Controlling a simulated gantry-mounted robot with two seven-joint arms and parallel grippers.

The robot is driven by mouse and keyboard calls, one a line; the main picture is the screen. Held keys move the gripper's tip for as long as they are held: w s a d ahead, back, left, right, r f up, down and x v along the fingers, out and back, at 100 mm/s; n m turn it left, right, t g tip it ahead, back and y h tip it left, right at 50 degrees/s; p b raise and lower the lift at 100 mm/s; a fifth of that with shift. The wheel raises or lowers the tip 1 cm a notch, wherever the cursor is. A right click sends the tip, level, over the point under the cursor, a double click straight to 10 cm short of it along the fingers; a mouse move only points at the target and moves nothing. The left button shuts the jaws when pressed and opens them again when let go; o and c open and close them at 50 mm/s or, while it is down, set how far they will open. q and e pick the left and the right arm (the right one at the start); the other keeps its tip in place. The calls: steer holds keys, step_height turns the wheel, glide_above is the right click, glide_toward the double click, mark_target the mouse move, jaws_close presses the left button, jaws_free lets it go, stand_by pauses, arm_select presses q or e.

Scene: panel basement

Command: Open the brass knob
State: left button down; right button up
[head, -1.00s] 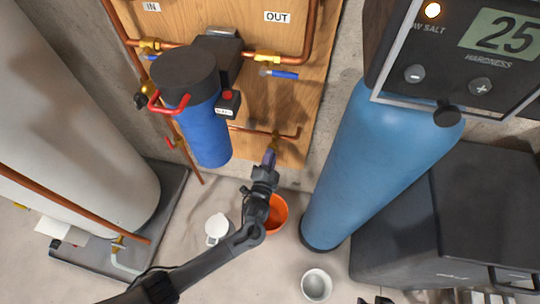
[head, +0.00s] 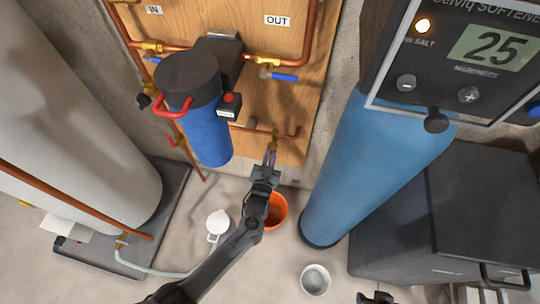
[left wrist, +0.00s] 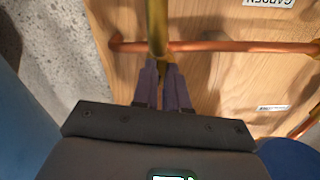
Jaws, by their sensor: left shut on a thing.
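The brass knob (head: 275,143) sits on the low copper pipe at the bottom of the wooden panel. My left gripper (head: 270,157) reaches up to it from below and is shut on it. In the left wrist view the purple-grey fingers (left wrist: 162,82) close on the lower end of the brass piece (left wrist: 157,28), which stands in front of the copper pipe. The fingers hide the gripped part. A dark piece at the bottom edge of the head view looks like the tip of my right gripper (head: 376,298); its jaws are not clear.
An orange bucket (head: 277,211) stands on the floor below the panel, partly behind my left arm. A white jug (head: 217,223) and a grey cup (head: 315,279) stand nearby. The blue filter housing (head: 207,135) hangs to the left; the blue tank (head: 350,175) stands to the right.

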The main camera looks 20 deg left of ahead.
arm_select(q)
steer(key=shift+f+n, duration=0.1)
steer(key=shift+n, duration=0.5)
steer(key=c, duration=1.2)
jaws_free()
steer(key=shift+o, duration=0.2)
steer(key=shift+s+p, duration=0.35)
steer(key=shift+s, duration=0.05)
steer(key=s+d+p, duration=0.1)
steer(key=s+p, duration=0.2)
steer(key=s, duration=0.7)
steer(key=shift+d, duration=0.35)
steer(key=shift+w, duration=0.1)
